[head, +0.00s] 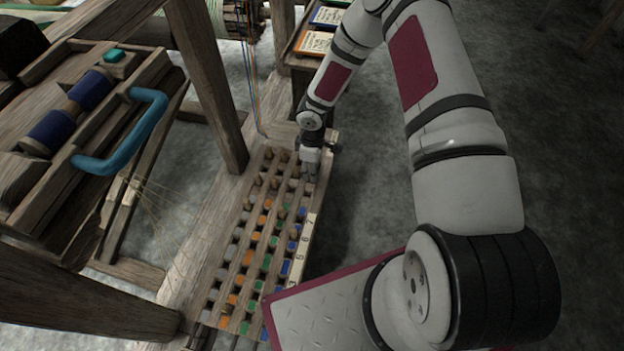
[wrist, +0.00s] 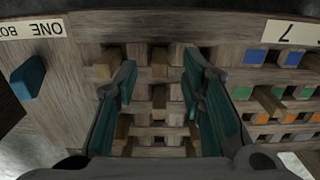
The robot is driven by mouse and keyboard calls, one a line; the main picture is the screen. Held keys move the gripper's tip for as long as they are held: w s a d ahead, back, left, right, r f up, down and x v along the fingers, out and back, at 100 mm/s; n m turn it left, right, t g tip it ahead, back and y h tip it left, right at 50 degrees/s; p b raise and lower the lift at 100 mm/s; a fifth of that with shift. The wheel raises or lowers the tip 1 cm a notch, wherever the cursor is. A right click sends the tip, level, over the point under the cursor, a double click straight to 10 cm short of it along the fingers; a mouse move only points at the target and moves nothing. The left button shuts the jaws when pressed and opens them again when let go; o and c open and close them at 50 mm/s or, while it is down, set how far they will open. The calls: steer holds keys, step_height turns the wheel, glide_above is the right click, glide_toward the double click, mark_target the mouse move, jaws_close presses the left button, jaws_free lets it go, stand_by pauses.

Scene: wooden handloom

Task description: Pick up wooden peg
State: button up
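Several plain wooden pegs (head: 284,156) stand upright in the far rows of the wooden peg board (head: 228,226). My gripper (head: 309,176) is over the far right part of this board, pointing down. In the wrist view, my gripper (wrist: 158,72) is open, its two teal-padded fingers spread over the slotted grid. A light wooden peg (wrist: 159,60) shows between the fingertips. Another wooden peg (wrist: 105,64) is beside the left finger and partly hidden by it. I cannot tell whether the fingers touch any peg.
A teal piece (wrist: 28,78) is on the board by the "ONE BO" label (wrist: 32,27). The loom's wooden post (head: 208,85) rises left of the board.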

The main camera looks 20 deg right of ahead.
step_height(320, 180, down, 2)
steer(key=shift+f+b, duration=0.15)
steer(key=shift+b, duration=0.15)
steer(key=c, duration=0.8)
steer(key=shift+c, duration=0.2)
